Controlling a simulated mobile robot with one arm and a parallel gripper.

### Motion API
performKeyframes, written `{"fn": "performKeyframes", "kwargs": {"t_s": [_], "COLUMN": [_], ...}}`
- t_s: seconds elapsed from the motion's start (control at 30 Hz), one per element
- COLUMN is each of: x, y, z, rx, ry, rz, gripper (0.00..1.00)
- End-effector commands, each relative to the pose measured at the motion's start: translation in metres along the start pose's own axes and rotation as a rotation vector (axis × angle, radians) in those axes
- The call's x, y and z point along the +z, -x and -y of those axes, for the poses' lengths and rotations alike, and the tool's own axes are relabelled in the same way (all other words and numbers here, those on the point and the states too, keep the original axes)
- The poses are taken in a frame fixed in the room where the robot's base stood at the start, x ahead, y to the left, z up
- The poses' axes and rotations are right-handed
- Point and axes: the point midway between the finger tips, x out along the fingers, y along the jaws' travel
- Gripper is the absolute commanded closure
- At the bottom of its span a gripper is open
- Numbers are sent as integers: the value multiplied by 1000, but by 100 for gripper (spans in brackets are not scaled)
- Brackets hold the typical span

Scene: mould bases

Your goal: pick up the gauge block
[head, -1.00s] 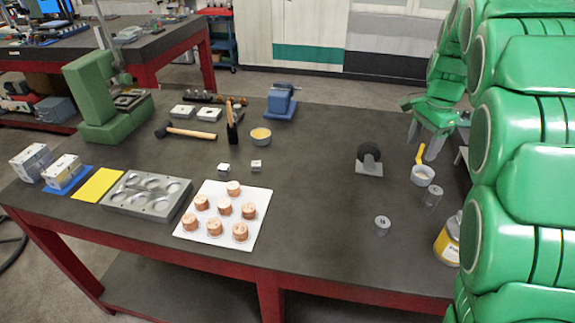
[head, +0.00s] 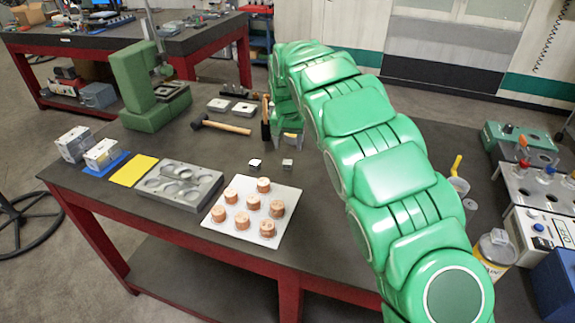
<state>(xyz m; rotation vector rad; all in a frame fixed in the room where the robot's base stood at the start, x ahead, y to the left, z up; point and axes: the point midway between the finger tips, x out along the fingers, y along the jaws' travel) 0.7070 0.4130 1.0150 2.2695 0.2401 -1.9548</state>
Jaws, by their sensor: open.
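Two small metal blocks stand on the dark bench top behind the white tray: a left one (head: 254,164) with a bright top, and a right one (head: 287,164). I cannot tell which of them is the gauge block. My gripper (head: 290,138) is open, just behind the right block in the picture and close to it. Its grey fingers show below the green arm. The gap between the fingers is small in view and appears empty.
The white tray (head: 226,228) with several copper pieces lies in front of the blocks. A grey mould plate (head: 202,187) is left of it. My arm hides the bench's middle right.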

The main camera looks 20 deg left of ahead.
Motion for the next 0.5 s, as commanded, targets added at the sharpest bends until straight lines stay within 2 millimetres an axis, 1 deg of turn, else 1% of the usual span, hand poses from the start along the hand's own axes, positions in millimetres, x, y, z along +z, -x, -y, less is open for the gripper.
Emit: {"fn": "performKeyframes", "kwargs": {"t_s": [0.03,0.1,0.3,0.5], "x": [1,1,1,1], "y": [-2,-5,-23,-36], "z": [5,7,6,5], "rx": [-1,-2,-2,-1], "ry": [11,17,15,13], "rz": [-1,-2,-1,1], "gripper": [38,38,38,38]}}
